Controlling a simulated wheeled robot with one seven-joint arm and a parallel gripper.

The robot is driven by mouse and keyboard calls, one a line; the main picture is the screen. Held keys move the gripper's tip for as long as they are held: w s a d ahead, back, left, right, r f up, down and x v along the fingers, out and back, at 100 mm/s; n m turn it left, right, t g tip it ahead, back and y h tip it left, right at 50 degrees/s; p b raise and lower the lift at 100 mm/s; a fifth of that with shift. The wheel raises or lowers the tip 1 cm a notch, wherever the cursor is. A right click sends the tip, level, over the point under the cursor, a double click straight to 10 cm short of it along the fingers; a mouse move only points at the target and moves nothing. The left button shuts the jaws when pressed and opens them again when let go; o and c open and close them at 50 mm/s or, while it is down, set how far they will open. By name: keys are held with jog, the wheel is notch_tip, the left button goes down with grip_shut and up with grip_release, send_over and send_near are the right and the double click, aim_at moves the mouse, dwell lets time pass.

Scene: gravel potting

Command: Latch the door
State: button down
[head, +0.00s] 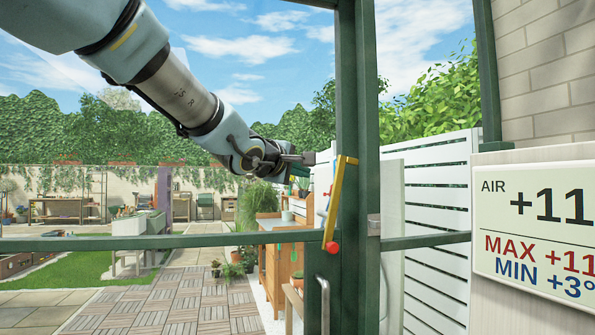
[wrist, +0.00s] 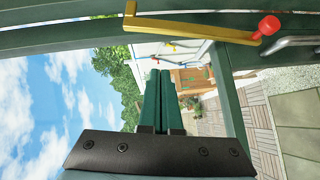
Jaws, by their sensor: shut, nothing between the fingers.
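The green-framed door (head: 345,100) stands in front of me. Its yellow latch lever (head: 340,200) slants steeply down to a red knob (head: 331,247) at its lower end. In the wrist view the lever (wrist: 190,27) and knob (wrist: 269,25) lie along the top. My gripper (head: 312,160) is left of the lever's upper end in the head view. Its green fingers (wrist: 158,85) are together and empty, with a visible gap between them and the lever in the wrist view. A small metal plate (head: 374,224) sits on the green frame right of the lever.
A grey metal pull handle (head: 324,300) is below the knob. A green crossbar (head: 180,243) runs left from the post. A thermometer display (head: 540,230) stands close on the right. Beyond lie a wooden cabinet (head: 280,265), potted plants and open paving.

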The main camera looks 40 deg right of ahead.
jog(key=d+f, duration=0.1)
jog(key=d, duration=0.6)
jog(key=shift+w+d+f, duration=0.15)
jog(key=shift+d, duration=0.1)
